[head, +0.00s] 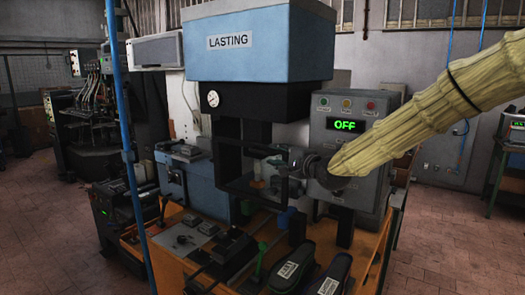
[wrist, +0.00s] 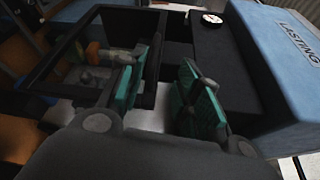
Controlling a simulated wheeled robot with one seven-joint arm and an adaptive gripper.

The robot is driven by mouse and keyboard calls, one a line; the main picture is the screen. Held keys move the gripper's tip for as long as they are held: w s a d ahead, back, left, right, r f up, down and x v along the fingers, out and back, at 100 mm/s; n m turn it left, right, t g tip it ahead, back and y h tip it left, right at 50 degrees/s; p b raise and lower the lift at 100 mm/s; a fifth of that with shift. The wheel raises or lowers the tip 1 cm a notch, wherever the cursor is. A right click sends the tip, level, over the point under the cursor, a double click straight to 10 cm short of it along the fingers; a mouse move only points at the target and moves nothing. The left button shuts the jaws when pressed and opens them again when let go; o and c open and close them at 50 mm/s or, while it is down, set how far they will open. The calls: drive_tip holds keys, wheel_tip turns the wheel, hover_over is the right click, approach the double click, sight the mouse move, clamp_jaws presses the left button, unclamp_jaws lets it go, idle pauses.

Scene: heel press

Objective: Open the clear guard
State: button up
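The clear guard (wrist: 62,62) shows as a black frame with see-through panes at the left of the wrist view. In the head view its black frame (head: 246,190) hangs on the front of the press, below the blue LASTING housing, and appears closed. My gripper (wrist: 165,72) is open, its two teal-padded fingers apart, beside the guard's right edge. A dark upright bar shows near the left finger; I cannot tell whether they touch. In the head view my gripper (head: 281,168) is at the guard's right side, small and dark against the press.
The control box (head: 346,126) reads OFF, just behind my sleeved arm. A gauge (head: 213,98) is on the press. Dark shoes (head: 291,268), a green-handled lever (head: 262,258) and tools crowd the wooden bench (head: 368,245). A blue post (head: 124,130) stands at the left.

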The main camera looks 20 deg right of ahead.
sight(261, 153)
drive_tip(key=x, duration=0.2)
drive_tip(key=p+x, duration=0.1)
drive_tip(key=x, duration=0.2)
drive_tip(key=f+x, duration=0.1)
drive_tip(key=x, duration=0.2)
drive_tip(key=shift+d+f+p, duration=0.1)
drive_tip(key=shift+p, duration=0.3)
drive_tip(key=shift+a+r+p, duration=0.25)
drive_tip(key=shift+r+p, duration=0.05)
drive_tip(key=shift+r, duration=0.1)
drive_tip(key=shift+w+a+f, duration=0.1)
drive_tip(key=shift+w+a, duration=0.05)
drive_tip(key=shift+w, duration=0.25)
drive_tip(key=shift+w+a+f, duration=0.1)
drive_tip(key=shift+w+f, duration=0.3)
drive_tip(key=shift+w, duration=0.35)
drive_tip(key=shift+s+r, duration=0.25)
drive_tip(key=shift+s, duration=0.1)
drive_tip(key=shift+w+f, duration=0.2)
clamp_jaws()
